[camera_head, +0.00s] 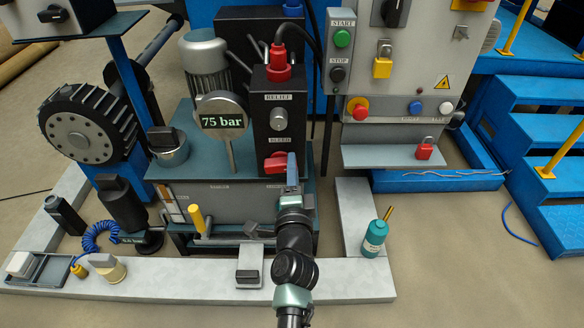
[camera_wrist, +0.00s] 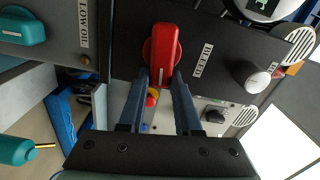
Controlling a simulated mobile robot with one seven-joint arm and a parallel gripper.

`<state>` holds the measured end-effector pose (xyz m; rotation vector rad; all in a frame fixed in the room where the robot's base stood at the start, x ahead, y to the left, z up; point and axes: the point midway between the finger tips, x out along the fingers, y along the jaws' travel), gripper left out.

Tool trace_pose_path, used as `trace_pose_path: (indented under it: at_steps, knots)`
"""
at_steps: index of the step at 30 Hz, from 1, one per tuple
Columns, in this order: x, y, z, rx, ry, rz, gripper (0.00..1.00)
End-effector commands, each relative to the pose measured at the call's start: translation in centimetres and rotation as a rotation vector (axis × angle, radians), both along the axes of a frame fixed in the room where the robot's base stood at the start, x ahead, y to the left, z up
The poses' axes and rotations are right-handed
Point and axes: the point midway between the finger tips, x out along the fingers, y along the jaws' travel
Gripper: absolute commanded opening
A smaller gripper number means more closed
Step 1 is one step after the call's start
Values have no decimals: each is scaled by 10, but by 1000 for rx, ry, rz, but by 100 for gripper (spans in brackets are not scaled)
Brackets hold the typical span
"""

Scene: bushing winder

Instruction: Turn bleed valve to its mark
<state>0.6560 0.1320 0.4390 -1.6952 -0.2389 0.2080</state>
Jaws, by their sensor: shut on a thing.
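The bleed valve is a red handle (camera_head: 275,163) below the "BLEED" label on the dark valve block (camera_head: 268,112) in the head view. In the wrist view the red handle (camera_wrist: 162,52) fills the top middle, beside the "BLEED" label. My gripper (camera_head: 291,165) is at the right end of the handle in the head view. In the wrist view its two blue fingers (camera_wrist: 161,80) are shut on the lower end of the handle, one on each side. A mark for the valve cannot be made out.
A silver relief knob (camera_head: 278,119) sits above the handle. A gauge (camera_head: 222,116) reading 75 bar stands to the left. A grey cabinet with a shelf (camera_head: 385,157) and red padlock (camera_head: 424,149) stands to the right. A teal bottle (camera_head: 374,238) stands at the lower right.

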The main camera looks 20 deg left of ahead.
Motion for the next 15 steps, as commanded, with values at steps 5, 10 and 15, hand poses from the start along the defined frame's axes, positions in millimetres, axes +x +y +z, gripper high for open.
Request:
trace_pose_path:
  at_steps: [5, 10, 15]
  knots:
    - [0, 0, -4, 83, 26, 0, 0]
    - [0, 0, -5, 127, 39, 0, 0]
    - [0, 0, -5, 146, 44, 0, 0]
